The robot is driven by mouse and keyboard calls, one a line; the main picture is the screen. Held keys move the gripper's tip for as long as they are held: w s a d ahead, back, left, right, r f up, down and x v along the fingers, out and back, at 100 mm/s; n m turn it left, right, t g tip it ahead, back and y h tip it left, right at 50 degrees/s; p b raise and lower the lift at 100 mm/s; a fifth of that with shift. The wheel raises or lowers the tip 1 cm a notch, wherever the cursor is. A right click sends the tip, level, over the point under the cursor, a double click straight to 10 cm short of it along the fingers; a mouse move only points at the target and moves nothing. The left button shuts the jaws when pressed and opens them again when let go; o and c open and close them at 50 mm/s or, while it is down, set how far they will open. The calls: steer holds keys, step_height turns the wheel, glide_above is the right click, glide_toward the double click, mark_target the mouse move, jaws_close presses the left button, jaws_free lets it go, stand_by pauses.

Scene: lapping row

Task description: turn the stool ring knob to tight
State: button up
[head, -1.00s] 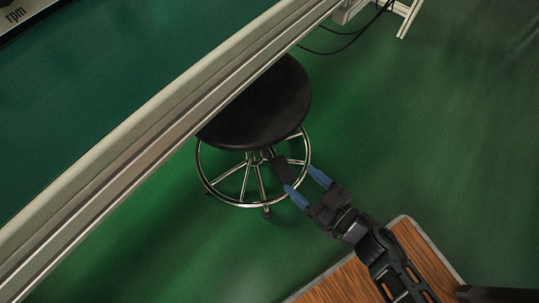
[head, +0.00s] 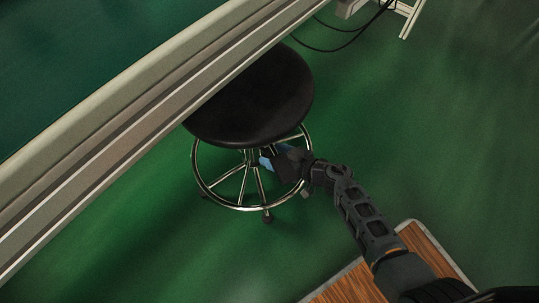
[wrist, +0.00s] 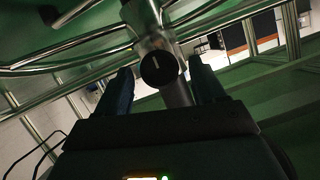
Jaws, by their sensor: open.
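The stool has a round black seat (head: 262,98) and a chrome foot ring (head: 226,205) with spokes. In the wrist view the ring knob (wrist: 160,68) is a round black knob with a short pale mark, in front of the metal column. My gripper (wrist: 160,88) is open, with one blue finger on each side of the knob. I cannot tell whether the fingers touch it. In the head view my gripper (head: 268,160) reaches in under the seat, and the knob is hidden there.
The bench edge (head: 130,135) runs diagonally above the stool and covers part of the seat. A wood-topped surface (head: 350,288) lies beneath my arm at the bottom. Black cables (head: 340,45) hang at the top. Green floor right of the stool is clear.

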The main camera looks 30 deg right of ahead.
steer(key=shift+b+x, duration=0.45)
steer(key=shift+x, duration=0.7)
steer(key=shift+c, duration=0.4)
steer(key=c, duration=0.9)
